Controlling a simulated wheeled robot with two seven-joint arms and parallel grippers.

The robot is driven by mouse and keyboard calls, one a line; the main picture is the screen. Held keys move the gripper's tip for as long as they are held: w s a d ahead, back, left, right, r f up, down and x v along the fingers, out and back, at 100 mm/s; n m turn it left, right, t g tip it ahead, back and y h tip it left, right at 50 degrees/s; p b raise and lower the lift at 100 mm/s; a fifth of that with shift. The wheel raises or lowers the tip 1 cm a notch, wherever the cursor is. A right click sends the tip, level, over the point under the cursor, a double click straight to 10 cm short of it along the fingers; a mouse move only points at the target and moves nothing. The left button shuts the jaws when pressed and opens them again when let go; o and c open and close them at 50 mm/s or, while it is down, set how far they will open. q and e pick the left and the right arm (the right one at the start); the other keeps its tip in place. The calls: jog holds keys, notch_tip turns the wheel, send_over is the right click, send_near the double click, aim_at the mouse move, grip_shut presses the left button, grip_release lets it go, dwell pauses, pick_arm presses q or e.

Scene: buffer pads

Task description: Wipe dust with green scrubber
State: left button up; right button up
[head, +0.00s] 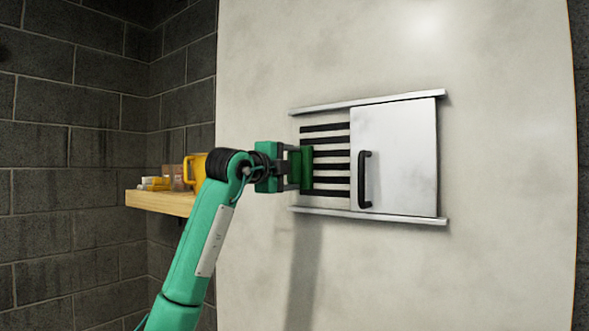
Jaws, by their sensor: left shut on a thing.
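A green scrubber (307,168) is held upright between the fingers of my left gripper (293,168), which is shut on it. The scrubber is in front of the left part of a vent with dark horizontal slots (335,167) in a pale wall panel. I cannot tell whether it touches the slots. No separate dust shows clearly; the panel has faint grey smudges. My right gripper is not in view.
A white sliding door (405,150) with a black handle (364,180) covers the vent's right side, between two metal rails (368,101). A wooden shelf (160,201) at left holds a yellow container (197,168) and small boxes, partly behind my arm.

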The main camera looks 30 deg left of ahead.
pick_arm(q)
jog(key=shift+s+d+b, duration=0.1)
jog(key=shift+d+b, duration=0.4)
jog(key=shift+d, duration=1.2)
jog(key=d, duration=0.2)
jog(key=d+b, duration=0.1)
jog(key=d, duration=0.1)
jog(key=shift+s+d, duration=0.2)
jog(key=shift+d, duration=0.15)
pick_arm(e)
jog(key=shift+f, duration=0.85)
pick_arm(q)
jog(key=shift+w+a+b, duration=0.15)
jog(key=shift+a+b, duration=0.5)
jog(key=shift+a, duration=1.65)
jog(key=shift+w+a+r, duration=0.1)
jog(key=shift+a, duration=0.45)
jog(key=shift+w+a, duration=0.1)
jog(key=shift+a, duration=1.1)
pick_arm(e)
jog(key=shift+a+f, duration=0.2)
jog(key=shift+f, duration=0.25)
